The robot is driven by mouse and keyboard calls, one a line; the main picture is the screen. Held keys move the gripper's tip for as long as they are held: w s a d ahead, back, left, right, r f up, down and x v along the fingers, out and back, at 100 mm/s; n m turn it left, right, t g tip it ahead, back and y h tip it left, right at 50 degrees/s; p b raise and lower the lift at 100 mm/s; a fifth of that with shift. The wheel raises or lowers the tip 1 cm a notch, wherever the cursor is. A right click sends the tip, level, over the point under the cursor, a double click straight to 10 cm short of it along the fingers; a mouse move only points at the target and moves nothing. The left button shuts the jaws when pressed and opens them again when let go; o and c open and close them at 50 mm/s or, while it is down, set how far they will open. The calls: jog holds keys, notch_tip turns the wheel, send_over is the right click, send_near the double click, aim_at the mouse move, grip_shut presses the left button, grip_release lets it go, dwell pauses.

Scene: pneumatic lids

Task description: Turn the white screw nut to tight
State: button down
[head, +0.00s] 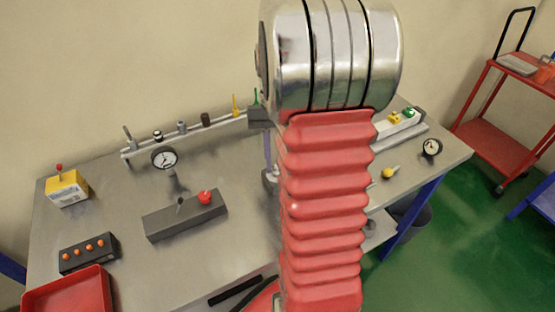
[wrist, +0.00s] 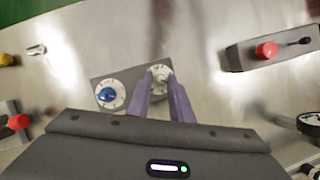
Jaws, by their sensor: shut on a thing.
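The white screw nut (wrist: 160,72) sits on a small grey plate (wrist: 123,82) in the wrist view, partly hidden by my fingers. My gripper (wrist: 160,80) has its two purple fingers around the nut, one on each side, and is shut on it. On the same plate, left of the nut, is a blue knob (wrist: 107,95) on a white round dial, clear of the fingers. In the head view my red arm hides the nut and most of the plate. How tight the nut is cannot be told.
A grey box with a red button (wrist: 266,51) stands right of the plate in the wrist view. A pressure gauge (head: 164,158), a rail of fittings (head: 206,122), a yellow box (head: 66,188) and a red tray (head: 70,293) are also on the metal table. Bare table surrounds the plate.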

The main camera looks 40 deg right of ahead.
jog(key=shift+a+n+h, duration=0.15)
jog(key=shift+n+h, duration=0.15)
jog(key=shift+n, duration=0.6)
jog(key=shift+s, duration=0.1)
jog(key=c, duration=1.6)
grip_release()
jog(key=shift+r, duration=0.1)
jog(key=v, duration=1.3)
jog(key=shift+w+r, duration=0.15)
jog(key=shift+w, duration=0.2)
